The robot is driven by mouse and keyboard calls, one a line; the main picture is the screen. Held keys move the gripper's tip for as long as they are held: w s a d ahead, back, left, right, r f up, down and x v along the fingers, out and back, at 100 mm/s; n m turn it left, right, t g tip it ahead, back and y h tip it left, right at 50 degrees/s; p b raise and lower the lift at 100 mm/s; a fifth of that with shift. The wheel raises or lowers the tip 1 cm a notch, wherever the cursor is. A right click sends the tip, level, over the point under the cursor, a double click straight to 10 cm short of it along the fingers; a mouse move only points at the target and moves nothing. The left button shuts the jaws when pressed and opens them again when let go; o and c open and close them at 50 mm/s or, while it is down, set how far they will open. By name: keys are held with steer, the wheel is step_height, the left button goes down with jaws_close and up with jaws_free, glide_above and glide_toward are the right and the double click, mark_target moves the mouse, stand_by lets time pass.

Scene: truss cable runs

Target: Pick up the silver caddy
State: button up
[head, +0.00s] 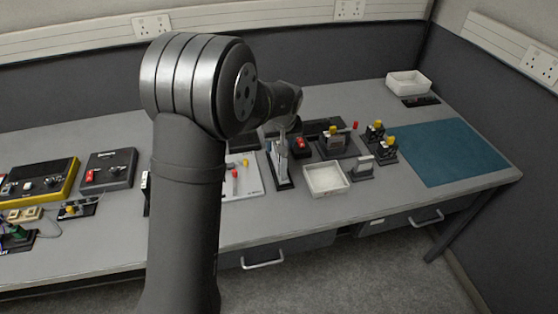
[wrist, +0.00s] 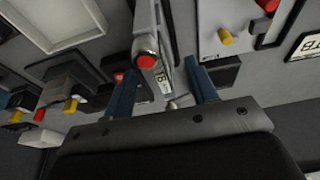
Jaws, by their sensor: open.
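A tall silver piece that looks like the silver caddy (head: 281,160) stands upright in a narrow black base (head: 286,184) near the middle of the bench. In the wrist view it shows as a silver bar (wrist: 146,22) with a red button on its near end. My gripper (wrist: 161,67) is open, with its two blue fingers apart. In that picture the silver bar reaches into the gap between the fingers, nearer the left one. I cannot tell how much height separates them.
A white tray (head: 325,179) stands just right of the caddy, and a smaller grey piece on a black base (head: 361,168) is beyond it. A white panel with knobs (head: 241,178) lies to the left. A teal mat (head: 450,152) at the right is clear.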

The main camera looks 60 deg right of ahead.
steer(key=shift+x, duration=3.05)
steer(key=shift+s, duration=0.1)
steer(key=shift+c, duration=0.4)
steer(key=c, duration=1)
